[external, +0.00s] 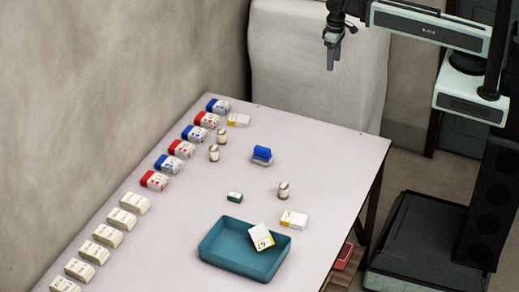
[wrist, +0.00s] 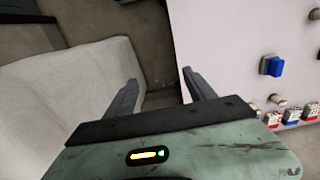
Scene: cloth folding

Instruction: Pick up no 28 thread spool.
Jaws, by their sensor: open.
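Small spool-like pieces with white sides and dark tops stand on the table: a far one (external: 221,136), one just in front of it (external: 214,153), and one nearer the right edge (external: 283,190). Their numbers are too small to read, so I cannot tell which is no 28. One such piece (wrist: 278,100) also shows in the wrist view. My gripper (external: 333,52) is high beyond the table's far right edge, away from all of them. In the wrist view its fingers (wrist: 160,82) are spread apart with nothing between them.
The table (external: 325,150) has red, blue and cream boxes (external: 120,218) along its left side. A blue-topped block (external: 262,154) stands mid-table. A pale upholstered block (external: 305,65) is behind the table.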

